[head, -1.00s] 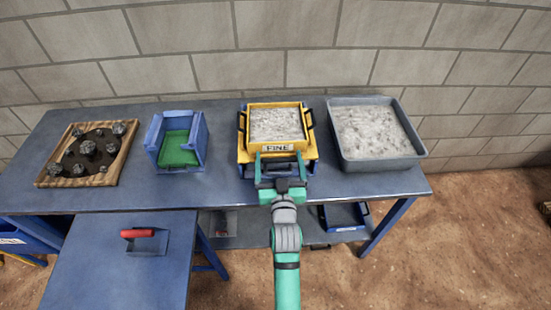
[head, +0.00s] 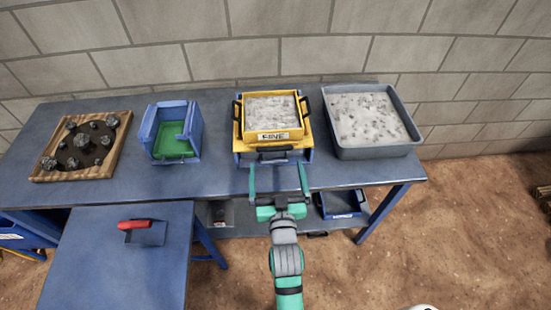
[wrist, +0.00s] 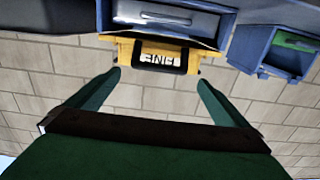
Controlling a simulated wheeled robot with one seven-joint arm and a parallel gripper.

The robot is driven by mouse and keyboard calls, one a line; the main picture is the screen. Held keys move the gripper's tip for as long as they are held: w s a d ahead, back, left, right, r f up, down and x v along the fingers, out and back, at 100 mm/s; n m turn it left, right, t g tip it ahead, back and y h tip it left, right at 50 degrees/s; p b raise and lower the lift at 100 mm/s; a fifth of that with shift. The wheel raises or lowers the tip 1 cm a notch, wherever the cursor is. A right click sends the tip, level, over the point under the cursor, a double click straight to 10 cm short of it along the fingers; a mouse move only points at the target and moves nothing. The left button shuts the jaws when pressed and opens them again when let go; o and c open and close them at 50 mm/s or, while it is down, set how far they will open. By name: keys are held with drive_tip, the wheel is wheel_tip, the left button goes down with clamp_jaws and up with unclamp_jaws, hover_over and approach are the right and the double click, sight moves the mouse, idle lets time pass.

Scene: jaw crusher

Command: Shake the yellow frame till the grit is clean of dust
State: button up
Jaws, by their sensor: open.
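The yellow frame (head: 272,137), labelled FINE, sits on a yellow-topped blue stand on the blue table. It is filled with pale grey grit (head: 270,109) and has black handles at its sides and front. My gripper (head: 278,180) is open and empty at the table's front edge, a short way in front of the frame and not touching it. In the wrist view the frame (wrist: 158,57) shows upside down beyond the two spread green fingers. I cannot tell how much dust is on the grit.
A grey tray (head: 373,153) of dusty grit stands close to the frame's right. A blue bin with a green floor (head: 172,147) and a wooden tray (head: 125,140) with dark rocks stand to the left.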

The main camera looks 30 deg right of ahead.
drive_tip(key=shift+v, duration=1.1)
drive_tip(key=shift+a, duration=0.1)
